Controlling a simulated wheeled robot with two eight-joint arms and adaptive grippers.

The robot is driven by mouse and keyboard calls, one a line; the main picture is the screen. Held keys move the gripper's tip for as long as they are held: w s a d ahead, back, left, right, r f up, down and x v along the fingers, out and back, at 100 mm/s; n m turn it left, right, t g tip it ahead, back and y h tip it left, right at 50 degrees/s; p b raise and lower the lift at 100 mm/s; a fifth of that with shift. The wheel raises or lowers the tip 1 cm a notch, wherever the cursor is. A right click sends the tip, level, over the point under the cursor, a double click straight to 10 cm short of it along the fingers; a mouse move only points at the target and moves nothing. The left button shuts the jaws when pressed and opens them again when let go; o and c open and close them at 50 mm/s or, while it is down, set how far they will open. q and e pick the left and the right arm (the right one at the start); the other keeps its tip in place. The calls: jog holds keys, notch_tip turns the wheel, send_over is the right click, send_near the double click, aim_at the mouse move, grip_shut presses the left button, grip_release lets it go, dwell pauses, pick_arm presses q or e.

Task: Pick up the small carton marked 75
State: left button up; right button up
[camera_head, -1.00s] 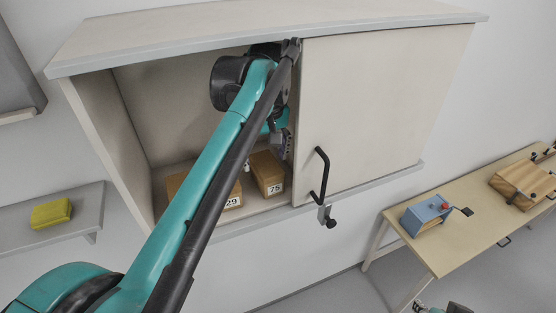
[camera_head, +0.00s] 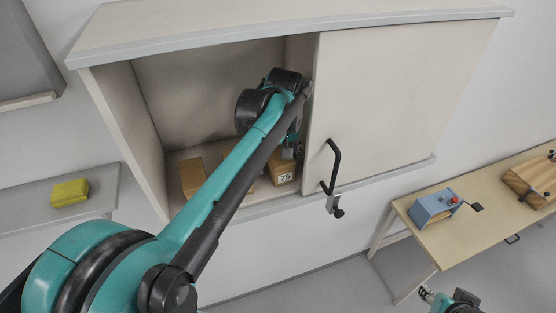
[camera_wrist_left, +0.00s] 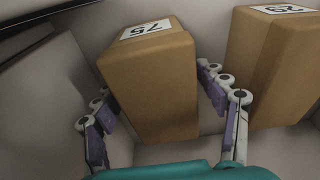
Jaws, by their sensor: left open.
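The small carton marked 75 (camera_head: 284,173) is a brown box with a white label, standing on the cabinet floor near the sliding door's edge. In the left wrist view the carton (camera_wrist_left: 155,85) stands between the two fingers of my left gripper (camera_wrist_left: 165,118), which is open around it. A gap shows at the left finger; I cannot tell whether the right finger touches. In the head view my left gripper (camera_head: 290,150) is mostly hidden by its own arm. Part of my right gripper (camera_head: 428,294) shows at the bottom right, too small to read.
Another carton (camera_head: 193,177) stands left in the cabinet; a carton marked 29 (camera_wrist_left: 270,65) stands close beside the right finger. The cabinet door (camera_head: 385,100) with black handle (camera_head: 331,168) covers the right side. A yellow object (camera_head: 70,192) lies on a side shelf.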

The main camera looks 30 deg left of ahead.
pick_arm(q)
jog(key=shift+s, duration=0.1)
jog(key=shift+f, duration=0.2)
dwell(0.4)
jog(key=c, duration=1.4)
